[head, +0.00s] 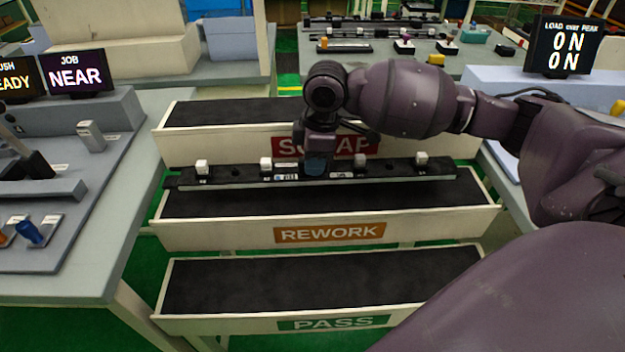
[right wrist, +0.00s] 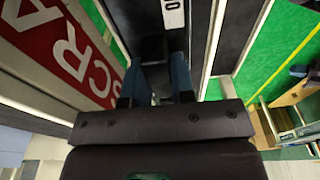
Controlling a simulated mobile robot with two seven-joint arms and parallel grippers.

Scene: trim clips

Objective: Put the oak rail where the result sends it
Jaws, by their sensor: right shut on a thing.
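A long dark rail (head: 392,173) with several white clips and small labels hangs level in my right gripper (head: 316,166), which is shut on it near its middle. The rail is over the back part of the REWORK bin (head: 215,232), in front of the SCRAP bin (head: 225,146); it looks raised, though the exact height is unclear. The PASS bin (head: 220,324) is nearest. All three bin floors that show are black and empty. The right wrist view shows the blue fingertips (right wrist: 158,82) at the rail (right wrist: 140,22). My left gripper is out of view.
A screen (head: 77,74) reads JOB NEAR; its neighbour (head: 18,79) ends in READY. A right screen (head: 564,46) reads LOAD over PEAK, 0N, 0N. A grey fixture bench (head: 110,220) stands left. More rails (head: 375,32) lie on the back table.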

